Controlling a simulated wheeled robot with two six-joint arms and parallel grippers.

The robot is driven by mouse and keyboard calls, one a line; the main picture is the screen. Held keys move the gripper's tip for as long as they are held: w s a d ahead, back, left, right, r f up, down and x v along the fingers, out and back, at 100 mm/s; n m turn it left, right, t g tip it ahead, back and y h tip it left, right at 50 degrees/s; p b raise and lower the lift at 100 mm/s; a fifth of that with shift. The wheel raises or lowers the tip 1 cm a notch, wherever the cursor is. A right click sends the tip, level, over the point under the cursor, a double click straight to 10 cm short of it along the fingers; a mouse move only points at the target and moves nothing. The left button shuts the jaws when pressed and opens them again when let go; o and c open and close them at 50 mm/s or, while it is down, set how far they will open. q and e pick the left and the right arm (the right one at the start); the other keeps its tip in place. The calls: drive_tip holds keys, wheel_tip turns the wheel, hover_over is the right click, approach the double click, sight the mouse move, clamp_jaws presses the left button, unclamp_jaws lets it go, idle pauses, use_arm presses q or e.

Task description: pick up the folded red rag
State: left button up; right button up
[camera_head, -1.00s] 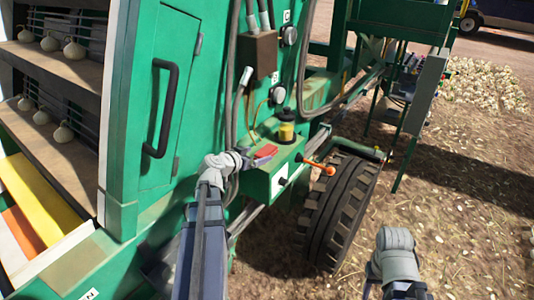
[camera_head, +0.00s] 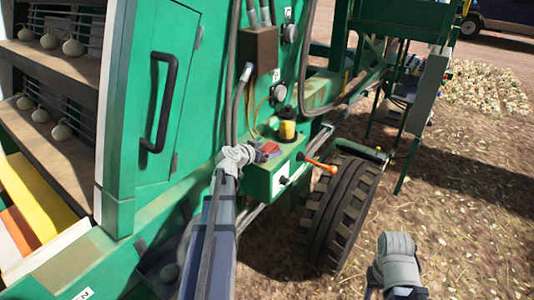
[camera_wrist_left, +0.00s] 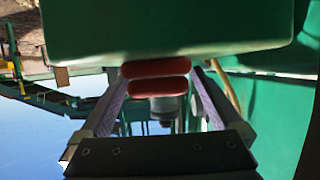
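The folded red rag (camera_head: 269,149) lies on top of a small green box (camera_head: 262,182) on the side of the green machine. My left gripper (camera_head: 244,154) is at the rag's left side and hides part of it. In the left wrist view the rag (camera_wrist_left: 155,77) shows as two stacked red folds between the fingertips of my left gripper (camera_wrist_left: 160,78). The fingers are spread, one on each side of the rag, with little gap; whether they touch it is unclear. My right gripper (camera_head: 396,262) is low at the right, away from the rag, its fingers not clearly seen.
A yellow-and-black cylinder (camera_head: 287,126) stands behind the rag. An orange-tipped lever (camera_head: 322,166) sticks out right of the green box. Hoses (camera_head: 238,110) hang at the left, near my gripper. A big tyre (camera_head: 340,215) stands below right.

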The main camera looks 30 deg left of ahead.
sight(267, 148)
use_arm(q)
drive_tip(key=c, duration=1.4)
drive_tip(key=shift+r, duration=0.1)
use_arm(e)
drive_tip(key=shift+r, duration=0.1)
use_arm(q)
wheel_tip(267, 148, up, 10)
drive_tip(key=p, duration=1)
use_arm(e)
wheel_tip(267, 148, up, 10)
use_arm(q)
drive_tip(key=shift+s, duration=0.15)
use_arm(e)
drive_tip(key=shift+s, duration=0.15)
